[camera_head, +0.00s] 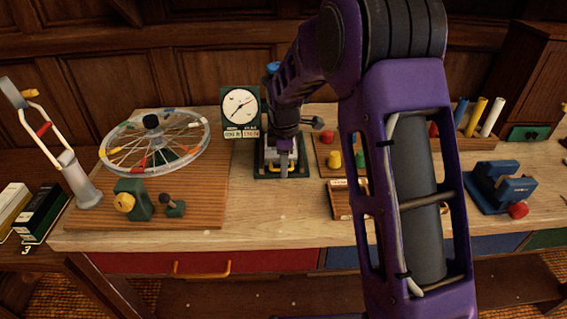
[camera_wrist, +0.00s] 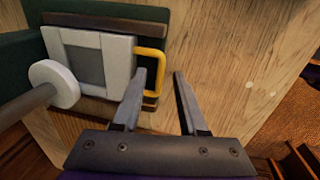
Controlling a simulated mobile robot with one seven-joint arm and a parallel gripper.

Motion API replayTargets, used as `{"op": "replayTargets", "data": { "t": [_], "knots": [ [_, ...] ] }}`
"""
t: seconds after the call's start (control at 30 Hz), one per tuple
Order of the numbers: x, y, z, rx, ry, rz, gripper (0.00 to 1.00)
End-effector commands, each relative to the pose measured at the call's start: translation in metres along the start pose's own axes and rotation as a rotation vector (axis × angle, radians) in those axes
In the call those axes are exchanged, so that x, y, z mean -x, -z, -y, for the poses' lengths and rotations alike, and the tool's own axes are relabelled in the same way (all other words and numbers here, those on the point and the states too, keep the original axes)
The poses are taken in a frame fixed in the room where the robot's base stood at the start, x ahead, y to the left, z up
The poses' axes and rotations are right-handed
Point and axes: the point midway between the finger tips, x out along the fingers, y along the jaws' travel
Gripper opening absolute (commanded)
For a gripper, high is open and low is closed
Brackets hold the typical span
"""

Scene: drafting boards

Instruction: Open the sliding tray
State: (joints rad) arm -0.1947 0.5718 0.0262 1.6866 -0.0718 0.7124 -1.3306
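The sliding tray looks like the pale grey framed plate (camera_wrist: 88,62) with a darker grey square, set in a dark green stand. A yellow handle (camera_wrist: 161,68) sticks out from its right side in the wrist view. In the head view the green stand (camera_head: 262,172) is on the bench, partly hidden by my arm. My gripper (camera_wrist: 160,73) is open and empty. Its fingertips appear on either side of the handle's outer bar in the wrist view; I cannot tell the depth or whether they touch. My gripper also shows over the stand in the head view (camera_head: 284,166).
A dial gauge (camera_head: 239,108) stands left of my gripper. A round-ended lever (camera_wrist: 52,84) juts in beside the tray. A spoked wheel (camera_head: 152,143) is further left. A wooden block (camera_head: 344,200) and colored pegs are to the right. The bench front has a red drawer (camera_head: 130,262).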

Motion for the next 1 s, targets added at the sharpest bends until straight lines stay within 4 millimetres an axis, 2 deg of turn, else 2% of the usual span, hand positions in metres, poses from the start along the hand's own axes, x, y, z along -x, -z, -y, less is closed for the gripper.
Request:
{"op": "replayTargets", "data": {
  "t": [0.03, 0.2, 0.23, 1.0],
  "knots": [
    [0.0002, 0.0, 0.0, 0.0, 0.0, 0.0, 0.33],
    [0.0003, -0.0001, -0.0001, 0.0, 0.0, 0.0, 0.03],
    [0.0003, -0.0001, -0.0001, 0.0, 0.0, 0.0, 0.0],
    [0.0007, -0.0002, -0.0003, -0.001, -0.001, 0.0, 0.0]
  ]
}}
